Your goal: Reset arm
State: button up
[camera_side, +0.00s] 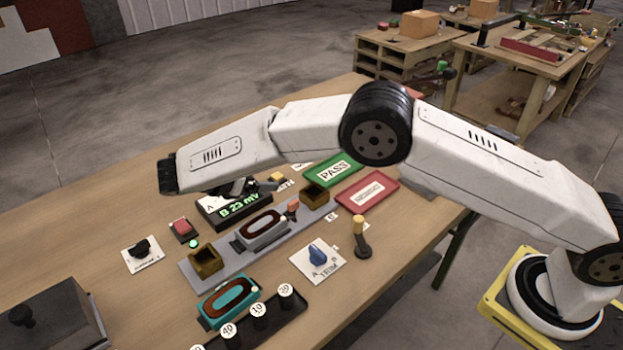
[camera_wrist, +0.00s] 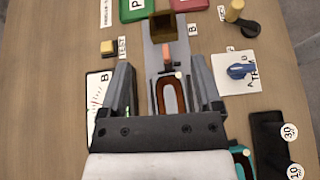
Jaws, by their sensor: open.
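My arm reaches in from the right in the side view, stretched out over the bench. My gripper (camera_side: 238,188) hangs above the black meter, whose green display reads "B 23 mV" (camera_side: 240,208). In the wrist view my gripper (camera_wrist: 164,78) is open, with its two grey fingers wide apart and nothing held. Between and below the fingers is a grey detector with a brown oval coil (camera_wrist: 172,95), sitting on a grey conveyor rail (camera_side: 217,264). The same grey detector (camera_side: 263,230) shows in the side view. My gripper partly covers the meter in the wrist view.
A teal detector (camera_side: 228,301) and a black rack of numbered weights (camera_side: 262,318) stand near the front. A blue knob (camera_side: 317,254), a yellow-topped lever (camera_side: 359,235), a red button (camera_side: 182,228), a green PASS tray (camera_side: 334,170) and a red tray (camera_side: 368,191) surround the rail.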

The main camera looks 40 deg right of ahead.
jog(key=s+d+m+y, duration=0.6)
jog(key=s+d+y, duration=0.1)
jog(key=d, duration=0.4)
jog(key=s+d+m+t+y, duration=0.1)
jog(key=s+d+m+y, duration=0.1)
jog(key=s+m, duration=0.3)
jog(key=s+d+m+t+y, duration=0.1)
jog(key=s+d+m+y, duration=0.2)
jog(key=s+m, duration=0.3)
jog(key=s+d, duration=0.1)
jog(key=s, duration=0.4)
jog(key=shift+r+t, duration=0.15)
jog(key=shift+t, duration=0.25)
dwell(1.0)
